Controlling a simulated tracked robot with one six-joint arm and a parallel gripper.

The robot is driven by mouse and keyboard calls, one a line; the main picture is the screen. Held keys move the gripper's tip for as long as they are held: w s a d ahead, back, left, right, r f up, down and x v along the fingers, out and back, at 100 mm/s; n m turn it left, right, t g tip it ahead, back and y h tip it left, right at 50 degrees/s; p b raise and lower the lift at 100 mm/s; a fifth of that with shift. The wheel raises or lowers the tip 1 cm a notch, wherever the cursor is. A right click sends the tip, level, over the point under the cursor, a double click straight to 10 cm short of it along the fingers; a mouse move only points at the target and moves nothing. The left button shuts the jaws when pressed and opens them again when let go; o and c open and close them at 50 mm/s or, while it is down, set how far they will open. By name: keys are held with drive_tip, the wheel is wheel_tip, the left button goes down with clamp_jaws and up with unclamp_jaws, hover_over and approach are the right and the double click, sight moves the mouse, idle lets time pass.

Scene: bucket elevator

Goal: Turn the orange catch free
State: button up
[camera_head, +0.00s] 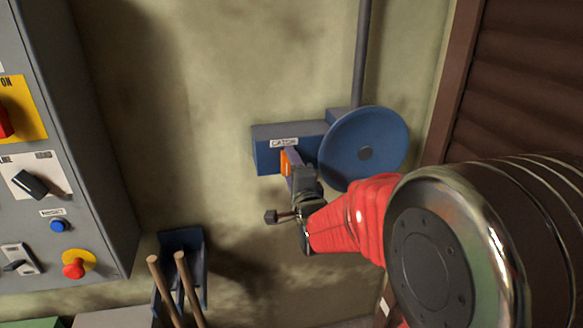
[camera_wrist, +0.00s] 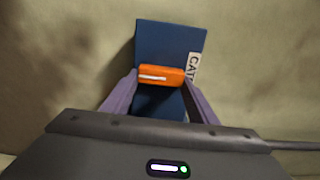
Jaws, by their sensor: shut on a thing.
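The orange catch (camera_head: 285,162) sits on the front of a blue box (camera_head: 262,142) with a white label reading like "CATCH". In the wrist view the catch (camera_wrist: 160,76) lies nearly level, with a white line along it. My gripper (camera_head: 291,170) is at the catch; its two fingers (camera_wrist: 161,80) stand at the catch's left and right ends and are shut on it. The blue box (camera_wrist: 170,38) shows behind the catch in the wrist view. Part of the catch is hidden by my gripper in the head view.
A grey control cabinet (camera_head: 95,130) stands at left with knobs and a red button (camera_head: 74,268). Wooden handles (camera_head: 165,288) stand in a blue holder below. A brown shutter is at right.

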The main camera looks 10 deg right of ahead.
drive_tip(key=shift+d+f, duration=0.2)
drive_tip(key=shift+f, duration=0.05)
drive_tip(key=o, duration=1)
drive_tip(key=shift+a+r, duration=0.1)
drive_tip(key=shift+r, duration=0.05)
drive_tip(key=shift+o, duration=0.2)
drive_tip(key=shift+s, duration=0.1)
